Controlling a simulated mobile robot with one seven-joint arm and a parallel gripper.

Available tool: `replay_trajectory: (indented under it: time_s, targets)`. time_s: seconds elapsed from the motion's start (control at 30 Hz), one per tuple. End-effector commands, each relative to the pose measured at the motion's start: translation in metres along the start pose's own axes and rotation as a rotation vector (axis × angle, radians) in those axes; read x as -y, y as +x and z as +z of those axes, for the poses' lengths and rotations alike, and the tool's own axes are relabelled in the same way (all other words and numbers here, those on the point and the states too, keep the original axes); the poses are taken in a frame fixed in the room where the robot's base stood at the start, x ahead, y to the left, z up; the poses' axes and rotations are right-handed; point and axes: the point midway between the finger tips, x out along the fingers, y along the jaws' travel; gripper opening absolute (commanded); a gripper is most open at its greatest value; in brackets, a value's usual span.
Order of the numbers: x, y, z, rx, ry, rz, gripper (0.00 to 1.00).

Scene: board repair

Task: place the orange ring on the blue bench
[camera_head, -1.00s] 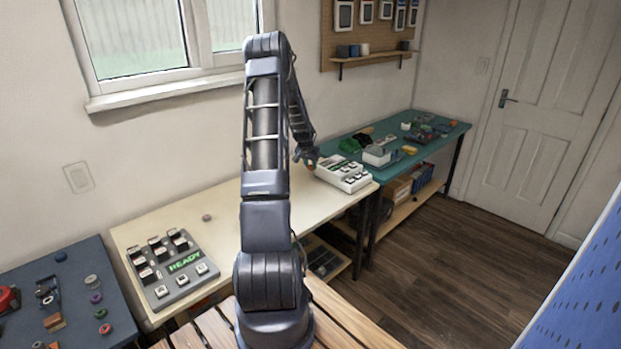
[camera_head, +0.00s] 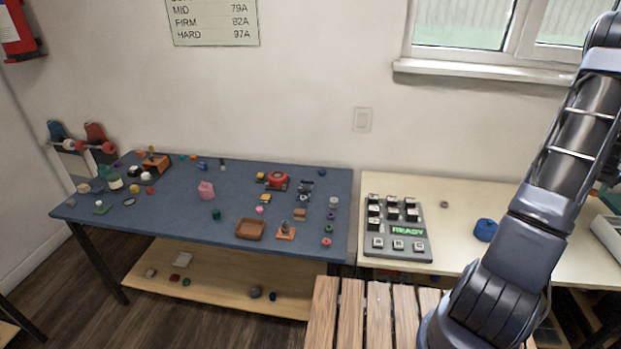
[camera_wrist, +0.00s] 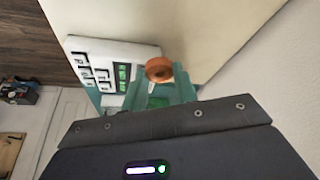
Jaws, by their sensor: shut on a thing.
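The orange ring (camera_wrist: 150,66) shows in the wrist view between the tips of my gripper's (camera_wrist: 160,86) teal fingers. The gripper is shut on it. The blue bench (camera_head: 150,212) stands at the left in the head view, against the wall, with many small things on its top. My arm shows at the right edge of the head view. My gripper and the ring are outside the head view, well to the right of the bench.
A cream table (camera_head: 460,200) with a grey READY panel (camera_head: 398,250) and a blue round object (camera_head: 486,230) stands right of the bench. In the wrist view, a white device (camera_wrist: 95,48) lies beyond the ring. The bench's front-left top has some bare room.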

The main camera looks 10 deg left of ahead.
Motion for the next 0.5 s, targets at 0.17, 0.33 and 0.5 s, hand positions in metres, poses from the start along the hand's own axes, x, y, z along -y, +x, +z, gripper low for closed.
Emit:
replay_trajectory:
  time_s: [0.17, 0.33, 0.5]
  targets:
    - [0.075, -0.009, 0.023, 0.002, -0.109, -0.045, 0.07]
    - [0.144, -0.02, 0.052, 0.004, -0.213, -0.087, 0.07]
    - [0.209, -0.033, 0.086, 0.006, -0.318, -0.13, 0.07]
